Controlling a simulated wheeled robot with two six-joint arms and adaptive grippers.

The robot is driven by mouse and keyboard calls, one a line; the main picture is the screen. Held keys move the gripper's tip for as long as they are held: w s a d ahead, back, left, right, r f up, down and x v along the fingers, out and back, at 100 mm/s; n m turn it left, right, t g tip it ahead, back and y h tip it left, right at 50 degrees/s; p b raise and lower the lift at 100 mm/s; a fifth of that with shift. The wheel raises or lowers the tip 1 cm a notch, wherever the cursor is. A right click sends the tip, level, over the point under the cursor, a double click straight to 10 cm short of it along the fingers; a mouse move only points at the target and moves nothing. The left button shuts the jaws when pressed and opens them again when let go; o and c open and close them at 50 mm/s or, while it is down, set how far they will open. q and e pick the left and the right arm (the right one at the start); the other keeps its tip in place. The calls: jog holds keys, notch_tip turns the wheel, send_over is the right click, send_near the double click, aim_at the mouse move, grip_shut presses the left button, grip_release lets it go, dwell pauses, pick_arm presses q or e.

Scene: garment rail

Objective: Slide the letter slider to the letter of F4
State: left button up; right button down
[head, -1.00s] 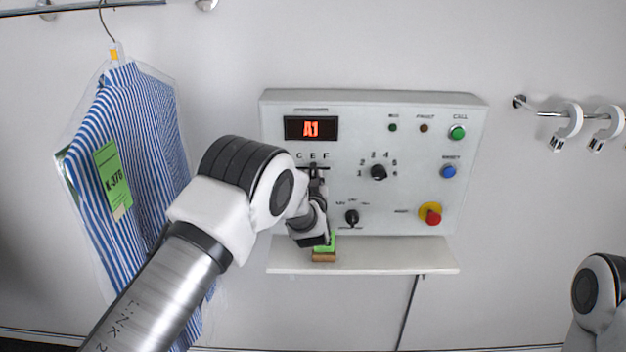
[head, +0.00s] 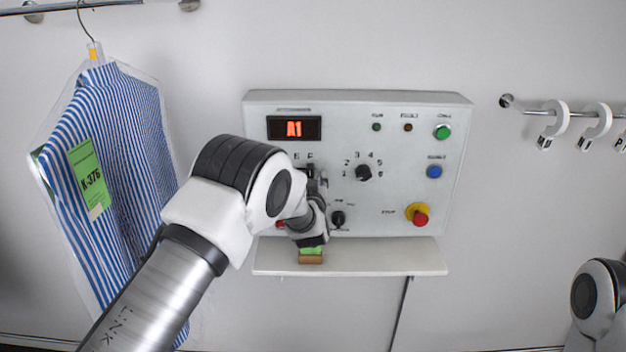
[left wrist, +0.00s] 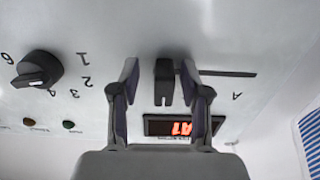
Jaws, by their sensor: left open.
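The control panel (head: 390,205) hangs on the wall, and its red display (head: 294,129) reads A1. The letters E and F show above the slider row, left of the number knob; my left arm hides the other letters. In the left wrist view, upside down, the black slider knob (left wrist: 164,82) stands between the two fingers of my open left gripper (left wrist: 161,85). A gap shows on both sides of it. The slot (left wrist: 228,73) runs right towards the letter A. In the head view the left gripper (head: 311,180) is below the F. My right gripper is out of view.
The number knob (head: 363,172) is close to the right of my left gripper, with a smaller black knob (head: 338,218) below. A shelf (head: 390,262) with a green-topped block (head: 311,255) juts out underneath. A bagged striped shirt (head: 120,150) hangs at left.

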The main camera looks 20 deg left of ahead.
pick_arm(q)
jog(key=shift+a, duration=0.15)
jog(key=v, duration=1.2)
jog(key=s+a+f+g+b, duration=0.25)
jog(key=s+f, duration=0.35)
jog(key=f, duration=0.5)
jog(key=s+a+f+g+h+b, duration=0.1)
jog(key=s+a+f+g, duration=0.35)
jog(key=f, duration=0.75)
jog(key=s+a+f+g+b, duration=0.1)
jog(key=s+f+g+b, duration=0.1)
jog(key=s+f, duration=0.75)
jog(key=s+d+f+m+g+h, duration=0.1)
jog(key=s+f+g, duration=0.2)
jog(key=s, duration=0.5)
jog(key=s+d+f+m+g+h+b, duration=0.1)
jog(key=s+f+g, duration=0.1)
jog(key=s, duration=0.6)
jog(key=s+d+f+g+h, duration=0.1)
jog(key=s+f+g+h, duration=0.1)
jog(key=s, duration=0.6)
jog(key=shift+d+f+m+g, duration=0.25)
jog(key=shift+f+m+g, duration=0.15)
jog(key=shift+f+g, duration=0.4)
